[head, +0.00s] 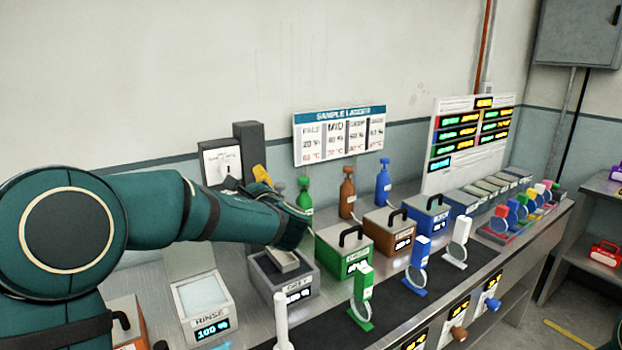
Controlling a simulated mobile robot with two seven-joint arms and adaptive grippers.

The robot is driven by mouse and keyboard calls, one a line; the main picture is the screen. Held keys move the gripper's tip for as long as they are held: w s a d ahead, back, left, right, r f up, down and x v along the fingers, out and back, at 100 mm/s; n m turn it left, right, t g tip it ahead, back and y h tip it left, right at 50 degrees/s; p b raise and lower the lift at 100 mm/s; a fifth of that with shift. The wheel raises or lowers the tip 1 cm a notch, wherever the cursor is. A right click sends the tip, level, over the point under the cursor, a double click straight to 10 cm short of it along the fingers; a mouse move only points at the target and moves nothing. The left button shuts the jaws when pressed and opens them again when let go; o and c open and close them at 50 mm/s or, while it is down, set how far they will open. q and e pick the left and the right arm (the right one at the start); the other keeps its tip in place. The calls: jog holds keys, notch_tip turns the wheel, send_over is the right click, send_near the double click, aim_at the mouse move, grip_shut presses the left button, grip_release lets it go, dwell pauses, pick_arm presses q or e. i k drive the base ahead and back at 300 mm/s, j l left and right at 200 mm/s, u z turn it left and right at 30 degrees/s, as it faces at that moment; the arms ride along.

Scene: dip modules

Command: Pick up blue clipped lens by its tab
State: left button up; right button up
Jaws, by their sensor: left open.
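The blue clipped lens (420,250) stands upright on the dark mat, its blue tab at the top and a round clear lens below it. A green clipped lens (364,284) stands to its left and a white one (460,232) to its right. My left gripper (291,232) is above the grey box, well left of the blue lens and apart from it. Its fingers are mostly hidden by my own arm. It is open. My right gripper is not in view.
Green (333,264), brown (379,245) and blue (418,223) handled boxes stand in a row behind the lenses. Coloured bottles stand behind them. A rinse tray (201,299) is at the left. The dark mat (392,302) has bare patches between the lenses.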

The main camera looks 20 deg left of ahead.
aim_at(415, 279)
jog(key=k+l, duration=0.2)
jog(key=l, duration=0.2)
jog(key=k+l, duration=0.45)
jog(key=l, duration=0.3)
